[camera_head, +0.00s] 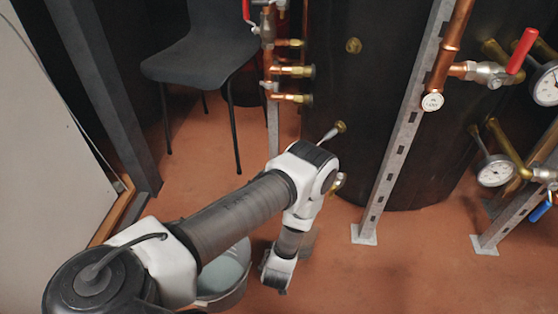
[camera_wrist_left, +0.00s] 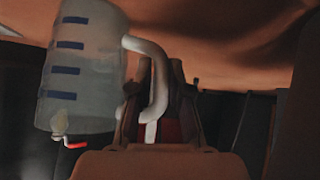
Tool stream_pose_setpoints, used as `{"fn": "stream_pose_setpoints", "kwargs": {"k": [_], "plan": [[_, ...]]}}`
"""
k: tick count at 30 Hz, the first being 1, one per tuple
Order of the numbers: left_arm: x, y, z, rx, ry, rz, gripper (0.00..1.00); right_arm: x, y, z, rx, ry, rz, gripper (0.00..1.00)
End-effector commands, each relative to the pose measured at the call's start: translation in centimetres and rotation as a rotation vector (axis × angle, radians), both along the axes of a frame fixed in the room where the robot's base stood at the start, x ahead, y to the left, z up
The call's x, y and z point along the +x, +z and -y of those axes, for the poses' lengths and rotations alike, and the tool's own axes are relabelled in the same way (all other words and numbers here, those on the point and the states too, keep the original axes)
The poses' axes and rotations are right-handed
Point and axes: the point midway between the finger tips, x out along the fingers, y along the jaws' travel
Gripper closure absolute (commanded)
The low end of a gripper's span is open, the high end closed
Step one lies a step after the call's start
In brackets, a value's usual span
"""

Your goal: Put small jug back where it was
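The small jug (camera_wrist_left: 82,70) is translucent grey with dark blue marks and a pale looped handle (camera_wrist_left: 158,75). It fills the left of the left wrist view, slightly tilted in the picture. My left gripper (camera_wrist_left: 157,92) has its dark fingers at the handle and appears shut on it, though the handle hides part of the contact. My right gripper is in neither view.
A black chair (camera_head: 200,55) is at the back left. A dark tank (camera_head: 350,100), metal posts (camera_head: 400,140) and copper pipes with gauges (camera_head: 495,170) stand behind and right.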

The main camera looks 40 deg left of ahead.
Motion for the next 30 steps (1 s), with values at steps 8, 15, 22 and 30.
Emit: {"fn": "stream_pose_setpoints", "kwargs": {"k": [8, 15, 22, 30], "plan": [[0.0, 0.0, 0.0, 0.000, 0.000, 0.000, 0.61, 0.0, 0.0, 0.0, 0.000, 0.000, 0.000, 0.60], [-1.0, 2.2, 0.9, 0.000, -0.003, -0.002, 0.61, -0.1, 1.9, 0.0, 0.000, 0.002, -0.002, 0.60], [-4.4, 6.6, 3.5, -0.001, -0.006, -0.003, 0.61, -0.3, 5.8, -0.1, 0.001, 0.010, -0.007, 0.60], [-6.9, 9.0, 5.1, -0.002, -0.016, -0.029, 0.61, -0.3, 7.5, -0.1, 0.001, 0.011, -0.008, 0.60]]}}
